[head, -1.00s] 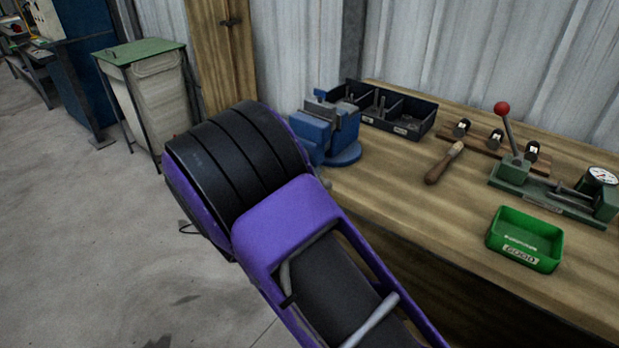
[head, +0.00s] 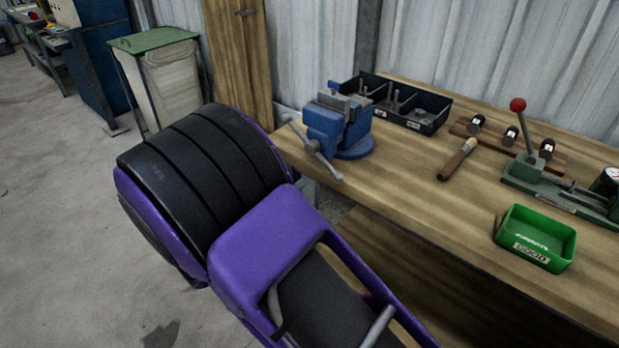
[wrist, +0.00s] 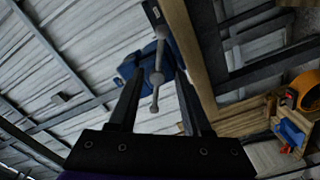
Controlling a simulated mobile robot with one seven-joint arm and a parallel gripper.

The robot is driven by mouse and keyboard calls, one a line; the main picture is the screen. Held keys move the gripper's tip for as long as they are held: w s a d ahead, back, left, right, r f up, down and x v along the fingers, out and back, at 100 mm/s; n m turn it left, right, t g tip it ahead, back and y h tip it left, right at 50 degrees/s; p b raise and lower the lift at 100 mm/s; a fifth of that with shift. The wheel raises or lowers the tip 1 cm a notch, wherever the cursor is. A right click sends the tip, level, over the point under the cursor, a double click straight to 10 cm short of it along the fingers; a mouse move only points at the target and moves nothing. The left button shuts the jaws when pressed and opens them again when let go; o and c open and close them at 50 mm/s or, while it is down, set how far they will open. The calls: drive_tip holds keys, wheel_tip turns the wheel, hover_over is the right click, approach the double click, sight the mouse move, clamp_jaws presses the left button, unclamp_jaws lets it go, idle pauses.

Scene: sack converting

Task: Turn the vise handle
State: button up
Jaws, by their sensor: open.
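The blue vise (head: 350,133) is bolted at the left end of the wooden bench in the head view. Its grey vise handle (head: 318,155) is a slanted bar with knobbed ends, in front of the vise and over the bench edge. In the wrist view the handle (wrist: 158,57) shows between my gripper's (wrist: 156,82) two dark fingers, with the blue vise (wrist: 133,66) beyond. The fingers are apart, and I see no clear contact with the bar. In the head view my gripper is hidden behind my purple and black arm.
A black divided bin (head: 405,100) stands behind the vise. A wooden-handled tool (head: 458,160), a green press with a red-knobbed lever (head: 530,140) and a green tray (head: 536,240) lie to the right. A green-topped stand (head: 155,42) is at back left; open floor lies left.

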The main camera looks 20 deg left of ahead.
drive_tip(key=v, duration=0.7)
drive_tip(key=shift+s, duration=0.25)
drive_tip(key=shift+a, duration=0.1)
